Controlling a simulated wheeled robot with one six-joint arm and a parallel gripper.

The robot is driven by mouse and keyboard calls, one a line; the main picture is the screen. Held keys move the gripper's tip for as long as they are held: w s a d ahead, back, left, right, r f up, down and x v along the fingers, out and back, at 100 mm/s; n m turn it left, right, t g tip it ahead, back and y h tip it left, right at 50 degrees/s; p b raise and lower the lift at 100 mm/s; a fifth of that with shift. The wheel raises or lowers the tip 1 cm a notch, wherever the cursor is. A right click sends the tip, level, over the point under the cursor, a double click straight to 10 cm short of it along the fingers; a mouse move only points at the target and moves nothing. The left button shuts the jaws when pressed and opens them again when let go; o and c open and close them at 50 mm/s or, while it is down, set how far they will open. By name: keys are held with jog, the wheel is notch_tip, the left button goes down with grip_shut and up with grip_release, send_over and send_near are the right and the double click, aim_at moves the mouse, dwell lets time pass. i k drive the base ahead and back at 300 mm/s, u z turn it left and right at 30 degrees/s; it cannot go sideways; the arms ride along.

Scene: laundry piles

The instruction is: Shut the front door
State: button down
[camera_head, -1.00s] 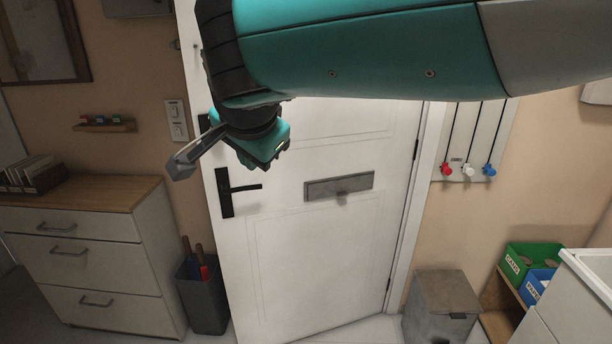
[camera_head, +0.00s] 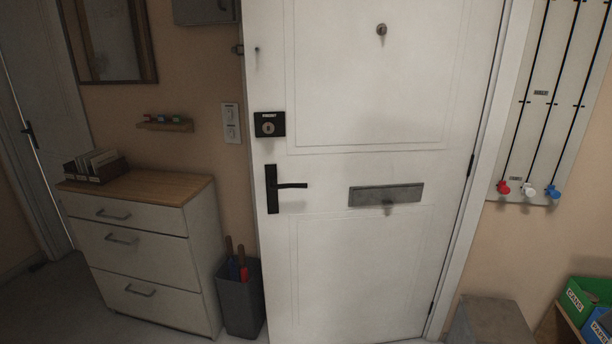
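The white front door (camera_head: 350,250) fills the middle of the head view, hinged on its right side. It has a black lever handle (camera_head: 287,187), a black lock box (camera_head: 269,124) above that, a grey letter slot (camera_head: 386,195) and a round peephole (camera_head: 381,30). The door's left edge overlaps the wall beside it and no frame shows on that side; the door looks ajar, but I cannot tell how far. My gripper and arm are out of the picture.
A white drawer cabinet (camera_head: 150,262) with a wooden top stands left of the door. A dark bin (camera_head: 240,300) with umbrella-like handles stands close to the door's lower left edge. A grey box (camera_head: 490,322) and a green crate (camera_head: 588,303) are at the lower right.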

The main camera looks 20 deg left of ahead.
aim_at(351, 106)
jog(key=u, duration=1.25)
jog(key=i, duration=1.5)
jog(key=z, duration=1.4)
